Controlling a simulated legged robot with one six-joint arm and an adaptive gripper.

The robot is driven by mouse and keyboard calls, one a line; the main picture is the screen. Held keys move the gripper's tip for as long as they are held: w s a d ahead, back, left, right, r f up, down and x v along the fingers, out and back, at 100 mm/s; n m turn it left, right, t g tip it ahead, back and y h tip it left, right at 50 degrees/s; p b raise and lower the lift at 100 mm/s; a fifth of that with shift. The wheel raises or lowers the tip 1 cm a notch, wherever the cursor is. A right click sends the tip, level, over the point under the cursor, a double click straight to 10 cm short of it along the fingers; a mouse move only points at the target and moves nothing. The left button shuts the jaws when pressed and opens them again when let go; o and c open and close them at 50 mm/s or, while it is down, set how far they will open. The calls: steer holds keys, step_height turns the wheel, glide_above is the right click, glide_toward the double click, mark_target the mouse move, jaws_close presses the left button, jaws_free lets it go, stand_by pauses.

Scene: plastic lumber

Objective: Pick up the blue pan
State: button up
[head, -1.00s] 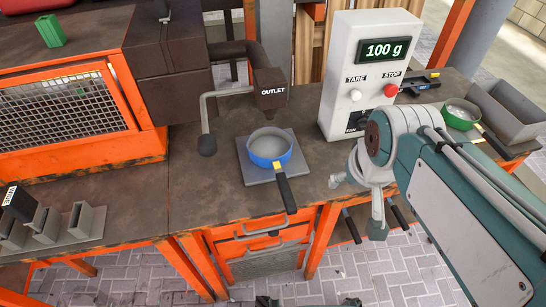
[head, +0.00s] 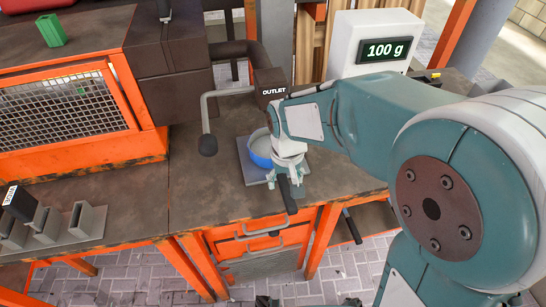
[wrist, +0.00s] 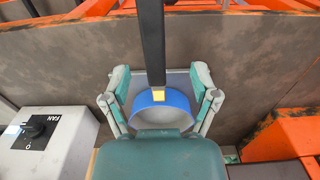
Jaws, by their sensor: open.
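The blue pan (head: 260,150) sits on a grey square plate (head: 245,165) under the outlet, partly hidden behind my arm in the head view. Its black handle (head: 287,192) points toward the front edge of the bench. In the wrist view the blue pan (wrist: 160,103) shows with its black handle (wrist: 152,45) and a yellow patch where they join. My gripper (head: 287,177) is over the handle side of the pan. In the wrist view its open fingers (wrist: 158,75) stand on either side of the handle and pan rim, apart from them.
A dark outlet (head: 270,88) with a grey lever (head: 205,120) stands just above and behind the pan. A white scale box (head: 378,45) reading 100 g is behind my arm. Drawers (head: 265,232) are below the bench edge.

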mark_target(287, 192)
steer(key=f, duration=0.7)
steer(key=shift+w+d+f, duration=0.1)
steer(key=shift+d, duration=0.2)
jaws_close()
